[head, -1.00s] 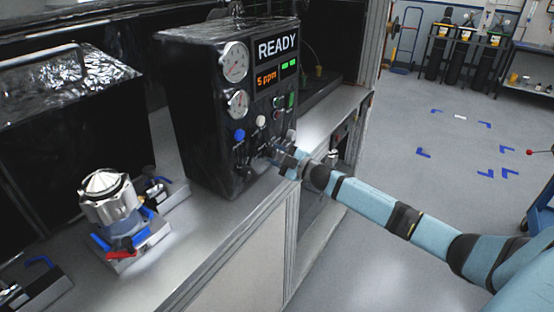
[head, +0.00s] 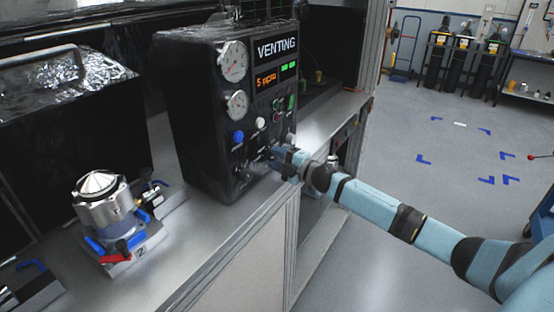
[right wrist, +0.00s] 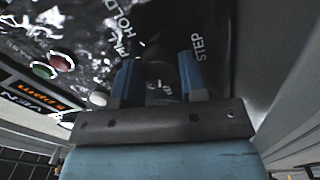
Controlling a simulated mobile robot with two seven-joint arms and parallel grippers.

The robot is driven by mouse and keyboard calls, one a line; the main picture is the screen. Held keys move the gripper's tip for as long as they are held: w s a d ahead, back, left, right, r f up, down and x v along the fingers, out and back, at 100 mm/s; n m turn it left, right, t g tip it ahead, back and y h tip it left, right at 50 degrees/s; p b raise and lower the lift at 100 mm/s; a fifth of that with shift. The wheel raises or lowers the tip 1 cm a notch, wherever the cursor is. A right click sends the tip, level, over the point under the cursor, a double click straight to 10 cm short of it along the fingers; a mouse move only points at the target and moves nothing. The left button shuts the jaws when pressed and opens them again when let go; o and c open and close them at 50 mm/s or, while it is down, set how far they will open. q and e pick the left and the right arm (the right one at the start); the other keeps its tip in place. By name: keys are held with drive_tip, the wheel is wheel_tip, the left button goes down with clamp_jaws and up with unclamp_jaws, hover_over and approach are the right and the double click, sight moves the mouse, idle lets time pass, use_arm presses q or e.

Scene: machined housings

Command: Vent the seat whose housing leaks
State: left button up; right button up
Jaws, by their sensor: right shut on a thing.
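The black test console (head: 205,130) stands on the bench, with "VENTING" on its upper display (head: 277,47) and an orange "5 ppm" below. My right gripper (head: 274,157) is at the low front of the console. In the right wrist view its two blue fingers (right wrist: 158,78) are shut around a dark knob (right wrist: 158,70), near the labels "FILL", "HOLD" and "STEP". A silver machined housing (head: 103,205) sits upright on a seat (head: 122,266) marked 2, with blue clamps and a red handle (head: 112,258). My left gripper is not in view.
Two round gauges (head: 233,62) and blue and white knobs (head: 238,137) are on the console front. Another seat (head: 35,290) with a blue handle is at the lower left. A foil-topped dark box (head: 60,75) stands behind. Floor to the right is open.

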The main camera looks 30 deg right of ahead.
drive_tip(key=o, duration=0.9)
drive_tip(key=shift+s+d+f, duration=0.2)
drive_tip(key=shift+s+d, duration=0.05)
drive_tip(key=shift+s, duration=0.3)
drive_tip(key=shift+b+v, duration=1.1)
drive_tip(key=shift+v, duration=5.2)
drive_tip(key=shift+a+r, duration=0.1)
